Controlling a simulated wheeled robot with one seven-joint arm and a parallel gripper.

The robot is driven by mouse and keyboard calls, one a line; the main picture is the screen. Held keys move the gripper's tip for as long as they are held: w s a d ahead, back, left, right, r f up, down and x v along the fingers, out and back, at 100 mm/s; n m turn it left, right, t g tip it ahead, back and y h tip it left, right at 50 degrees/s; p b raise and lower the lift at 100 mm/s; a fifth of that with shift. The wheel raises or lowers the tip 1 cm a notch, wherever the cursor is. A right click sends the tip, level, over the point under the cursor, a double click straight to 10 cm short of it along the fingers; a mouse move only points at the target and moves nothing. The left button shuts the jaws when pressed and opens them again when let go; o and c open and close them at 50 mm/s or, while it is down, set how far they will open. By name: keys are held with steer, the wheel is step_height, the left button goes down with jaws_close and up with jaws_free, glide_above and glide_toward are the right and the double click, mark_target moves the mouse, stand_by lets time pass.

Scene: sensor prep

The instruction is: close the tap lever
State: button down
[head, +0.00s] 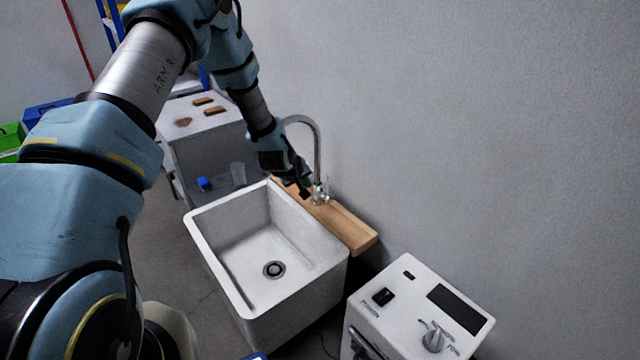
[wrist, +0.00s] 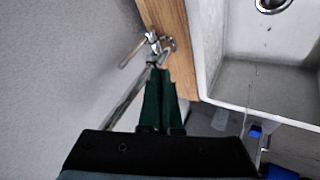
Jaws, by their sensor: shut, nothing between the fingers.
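The chrome tap (head: 317,150) stands on a wooden board behind the sink, with its spout curving over. Its lever (head: 326,188) is at the base of the tap. In the wrist view the tap's lever (wrist: 131,52) points to the lower left from the tap body (wrist: 157,44). My gripper (head: 306,195) is shut and empty, close beside the tap base. In the wrist view the green fingertips (wrist: 160,72) are together just below the tap body; I cannot tell whether they touch it. No water stream is clearly visible.
The white sink (head: 225,271) is empty, with a drain (head: 274,269). The wooden board (head: 352,232) runs along the wall. A white device with a knob (head: 433,337) stands at the lower right. A blue object (head: 203,184) and a clear cup (head: 238,173) are behind the sink.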

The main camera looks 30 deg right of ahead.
steer(key=shift+w+d+f, duration=0.2)
steer(key=shift+d+f, duration=0.1)
steer(key=shift+d, duration=0.6)
steer(key=shift+w+d+f, duration=0.15)
steer(key=shift+d+f, duration=0.2)
steer(key=shift+d, duration=0.55)
steer(key=shift+w+d+f, duration=0.2)
steer(key=shift+d+f, duration=0.1)
steer(key=shift+d, duration=0.6)
